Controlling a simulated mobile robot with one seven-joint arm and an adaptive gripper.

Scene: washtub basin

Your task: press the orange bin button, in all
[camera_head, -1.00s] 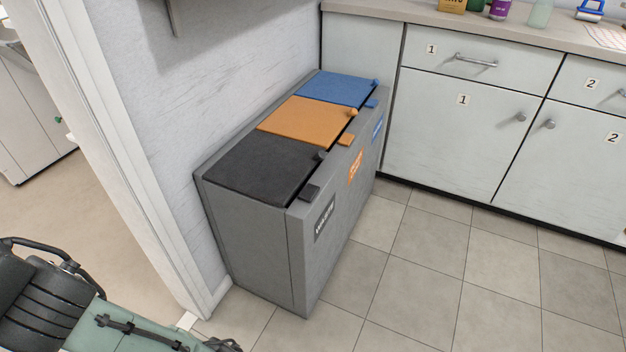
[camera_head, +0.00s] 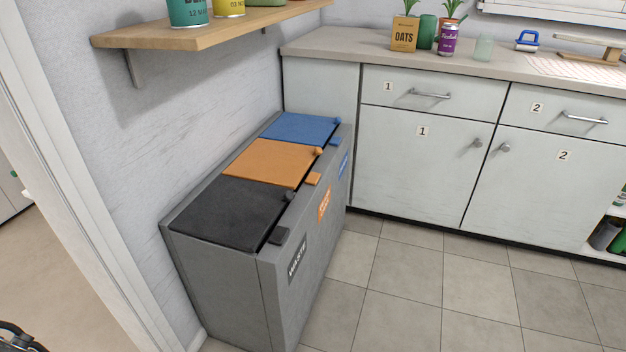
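A grey bin unit (camera_head: 235,300) stands against the wall, left of the middle. It has three flat lids, all down: black (camera_head: 228,212) in front, orange (camera_head: 270,162) in the middle, blue (camera_head: 300,128) at the back. The orange button (camera_head: 312,179) is a small tab on the front top edge, beside the orange lid. A small round orange knob (camera_head: 319,151) sits at that lid's corner. A black tab (camera_head: 279,236) and a blue tab (camera_head: 335,141) match the other lids.
A wooden shelf (camera_head: 215,27) with cans juts from the wall above the bins. White cabinets (camera_head: 420,160) with a counter (camera_head: 375,50) stand behind and to the right. The tiled floor (camera_head: 420,290) in front of the bins is clear. A door frame (camera_head: 75,190) is at the left.

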